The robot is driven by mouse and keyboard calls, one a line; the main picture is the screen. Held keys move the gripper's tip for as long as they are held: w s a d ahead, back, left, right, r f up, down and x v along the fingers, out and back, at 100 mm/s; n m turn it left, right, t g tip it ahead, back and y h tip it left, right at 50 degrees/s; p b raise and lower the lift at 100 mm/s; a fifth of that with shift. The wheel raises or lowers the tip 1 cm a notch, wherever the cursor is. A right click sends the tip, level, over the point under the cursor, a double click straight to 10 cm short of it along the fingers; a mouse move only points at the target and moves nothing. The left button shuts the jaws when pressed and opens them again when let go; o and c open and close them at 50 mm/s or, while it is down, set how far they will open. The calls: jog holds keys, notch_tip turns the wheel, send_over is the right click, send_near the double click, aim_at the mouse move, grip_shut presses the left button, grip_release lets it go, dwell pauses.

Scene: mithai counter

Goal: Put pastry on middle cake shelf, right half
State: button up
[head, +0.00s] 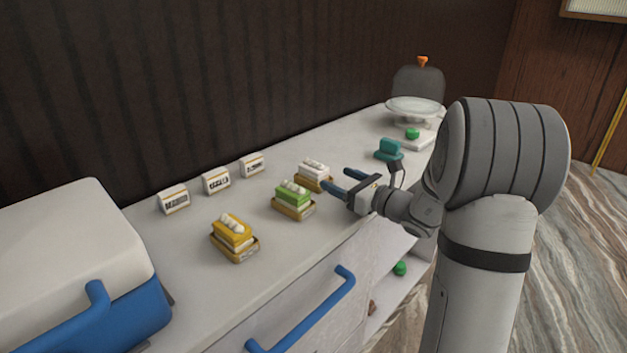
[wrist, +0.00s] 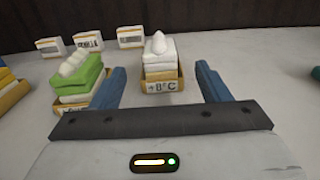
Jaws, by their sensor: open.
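Three pastries sit on small gold trays on the white counter: a yellow one (head: 232,232), a green one (head: 293,197) and a white one (head: 313,171). In the wrist view the white pastry (wrist: 160,58) has a lettered label on its tray and stands ahead between my fingers; the green pastry (wrist: 82,76) is left of the left finger. My gripper (head: 341,180) is open and empty, fingers pointing toward the white pastry, just short of it. Open shelving (head: 415,257) shows under the counter at right, mostly hidden by my arm; I cannot tell which shelf is the middle one.
Three label cards (head: 216,180) stand along the back. A white and blue case (head: 75,265) fills the left end. A teal object (head: 388,149) and a domed glass stand (head: 415,105) are farther right. A blue handle (head: 305,315) juts from the counter front. A green item (head: 400,268) lies on a shelf.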

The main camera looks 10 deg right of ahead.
aim_at(303, 163)
jog(key=x, duration=0.9)
jog(key=shift+c, duration=0.3)
jog(key=c, duration=1.1)
